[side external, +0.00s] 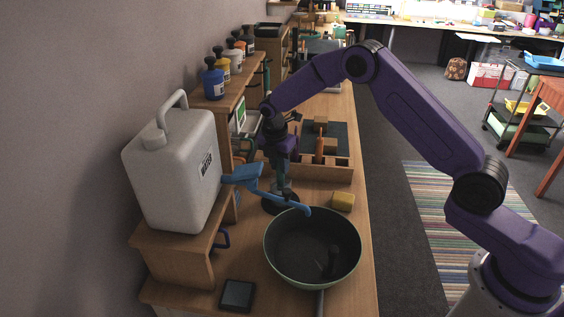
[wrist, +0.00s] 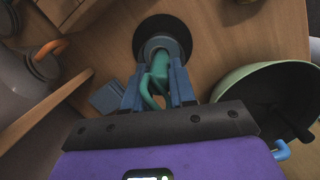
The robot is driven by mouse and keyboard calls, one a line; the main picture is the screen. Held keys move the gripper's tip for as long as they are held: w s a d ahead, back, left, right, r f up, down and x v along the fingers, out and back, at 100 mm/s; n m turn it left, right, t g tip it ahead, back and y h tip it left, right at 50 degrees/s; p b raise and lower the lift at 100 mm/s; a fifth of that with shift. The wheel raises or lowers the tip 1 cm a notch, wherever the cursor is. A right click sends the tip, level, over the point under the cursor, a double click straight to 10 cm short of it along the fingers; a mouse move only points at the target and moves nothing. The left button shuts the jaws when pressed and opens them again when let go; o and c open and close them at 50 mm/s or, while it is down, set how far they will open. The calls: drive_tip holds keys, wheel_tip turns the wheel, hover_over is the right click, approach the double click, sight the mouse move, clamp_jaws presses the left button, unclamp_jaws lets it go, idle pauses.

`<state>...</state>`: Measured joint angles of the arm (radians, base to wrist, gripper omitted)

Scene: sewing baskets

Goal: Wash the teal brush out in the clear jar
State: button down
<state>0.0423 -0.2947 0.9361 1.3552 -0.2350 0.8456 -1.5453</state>
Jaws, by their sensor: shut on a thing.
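My gripper (wrist: 162,88) points down and is shut on the teal brush (wrist: 156,76), which sits between the two blue-grey fingers in the wrist view. The brush's far end lies over or inside a round grey-blue rim, apparently the clear jar (wrist: 161,43), on a black round base (wrist: 143,30). How deep the brush reaches is hard to tell. In the side view my gripper (side external: 280,168) is upright above the black base (side external: 275,207), behind the blue tap, which partly hides it. The jar's walls cannot be made out there.
A blue tap (side external: 255,182) on the white water container (side external: 175,165) reaches over a green-rimmed basin (side external: 270,262), close to my gripper. A wooden tray (side external: 340,172) stands behind, and a shelf of paint pots (side external: 213,82) at left.

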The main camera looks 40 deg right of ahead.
drive_tip(key=shift+s+a, duration=0.1)
drive_tip(key=shift+a, duration=0.6)
drive_tip(key=shift+d, duration=0.15)
drive_tip(key=shift+d, duration=0.55)
drive_tip(key=shift+r, duration=4.45)
